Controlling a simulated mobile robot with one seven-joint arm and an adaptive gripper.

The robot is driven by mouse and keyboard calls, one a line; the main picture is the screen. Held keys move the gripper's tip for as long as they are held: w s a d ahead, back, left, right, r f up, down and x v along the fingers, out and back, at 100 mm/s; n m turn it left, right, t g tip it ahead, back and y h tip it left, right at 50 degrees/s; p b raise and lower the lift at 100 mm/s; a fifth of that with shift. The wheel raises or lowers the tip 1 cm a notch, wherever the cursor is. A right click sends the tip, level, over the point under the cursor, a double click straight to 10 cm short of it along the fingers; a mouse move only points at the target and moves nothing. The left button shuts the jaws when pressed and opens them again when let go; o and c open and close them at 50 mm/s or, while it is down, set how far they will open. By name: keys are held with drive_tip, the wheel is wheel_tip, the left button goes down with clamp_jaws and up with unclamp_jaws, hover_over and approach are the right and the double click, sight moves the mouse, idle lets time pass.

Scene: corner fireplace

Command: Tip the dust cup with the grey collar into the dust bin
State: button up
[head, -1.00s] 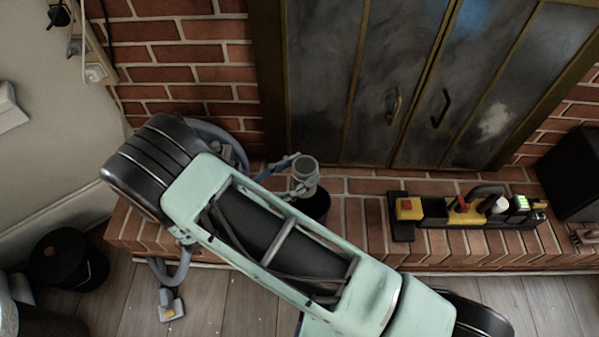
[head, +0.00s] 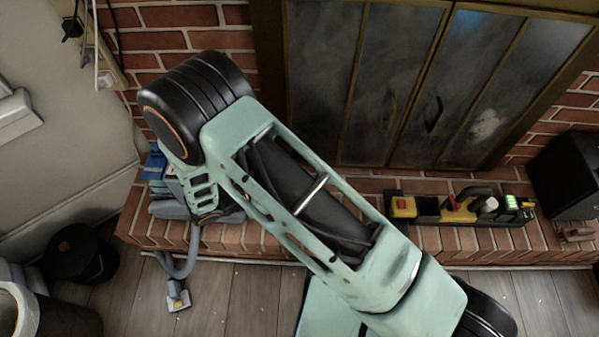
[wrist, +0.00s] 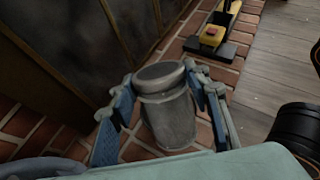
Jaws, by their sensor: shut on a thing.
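In the wrist view my gripper (wrist: 163,82) is shut on a grey dust cup (wrist: 168,118) with a rounded grey collar (wrist: 159,75) at its top. The blue-padded fingers stand on both sides of it. The cup is over the brick hearth; I cannot tell its exact tilt or height. In the head view my arm hides the gripper and the cup. Two bins stand on the floor at the left: a small black one (head: 78,257) and a larger dark one with a pale rim (head: 30,307), cut by the frame edge. I cannot tell which is the dust bin.
A blue-grey vacuum (head: 160,190) sits at the hearth's left end, its hose and nozzle (head: 178,295) hanging to the floor. A yellow and black tool caddy (head: 460,210) and a black box (head: 567,175) are on the right. Fireplace doors (head: 365,90) stand behind.

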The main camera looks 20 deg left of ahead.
drive_tip(key=shift+g+y+p, duration=0.3)
drive_tip(key=shift+g+p, duration=0.05)
drive_tip(key=shift+g, duration=0.05)
wheel_tip(320, 180, down, 4)
drive_tip(key=g, duration=0.1)
drive_tip(key=g+y+p, duration=0.1)
drive_tip(key=shift+d+r+g+y, duration=0.1)
drive_tip(key=shift+r+g+y, duration=0.15)
drive_tip(key=shift+g+y, duration=0.05)
drive_tip(key=shift+f, duration=0.35)
drive_tip(key=shift+g, duration=0.3)
drive_tip(key=shift+y, duration=0.3)
drive_tip(key=shift+f, duration=0.2)
drive_tip(key=shift+f+n+g+y+p, duration=0.2)
drive_tip(key=shift+n+g+y+p, duration=0.15)
drive_tip(key=shift+g, duration=0.25)
drive_tip(key=shift+w+f+g+p, duration=0.1)
drive_tip(key=shift+f+g+p, duration=0.15)
drive_tip(key=shift+g+p, duration=0.05)
